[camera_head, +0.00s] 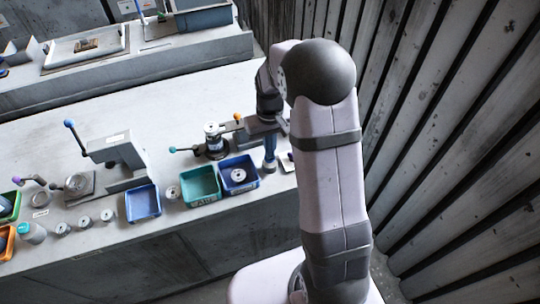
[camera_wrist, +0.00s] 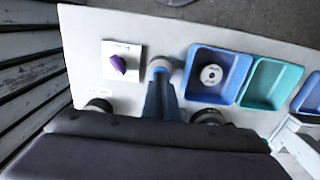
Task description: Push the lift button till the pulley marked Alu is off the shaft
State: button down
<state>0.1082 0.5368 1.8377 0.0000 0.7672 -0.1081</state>
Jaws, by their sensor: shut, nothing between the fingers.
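My gripper (camera_head: 269,160) is shut and empty, pointing down at the bench right of the blue bin. In the wrist view its blue fingers (camera_wrist: 161,85) end at a round grey piece (camera_wrist: 160,66); I cannot tell whether they touch it or whether it is the lift button. A purple knob (camera_wrist: 118,64) on a white plate sits beside it. In the head view a dark-based fixture (camera_head: 214,150) holds a light cylindrical part upright, left of my gripper. A grey pulley (camera_head: 238,175) lies in the blue bin, also in the wrist view (camera_wrist: 211,75). No Alu mark is readable.
The blue bin (camera_wrist: 192,89) and an empty teal bin (camera_head: 188,198) stand along the front edge. Further left are another blue bin (camera_head: 129,210), several small round parts and a grey press (camera_head: 118,152) with a blue-knobbed lever. A slatted wall (camera_head: 450,120) is at right.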

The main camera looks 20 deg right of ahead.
jog(key=shift+f, duration=0.25)
jog(key=shift+f+b, duration=0.45)
jog(key=shift+f, duration=0.05)
jog(key=shift+r, duration=0.15)
jog(key=shift+r+p, duration=0.55)
jog(key=shift+p, duration=0.15)
jog(key=shift+r, duration=0.1)
dwell(0.8)
jog(key=shift+r+p, duration=2.65)
jog(key=shift+r, duration=0.35)
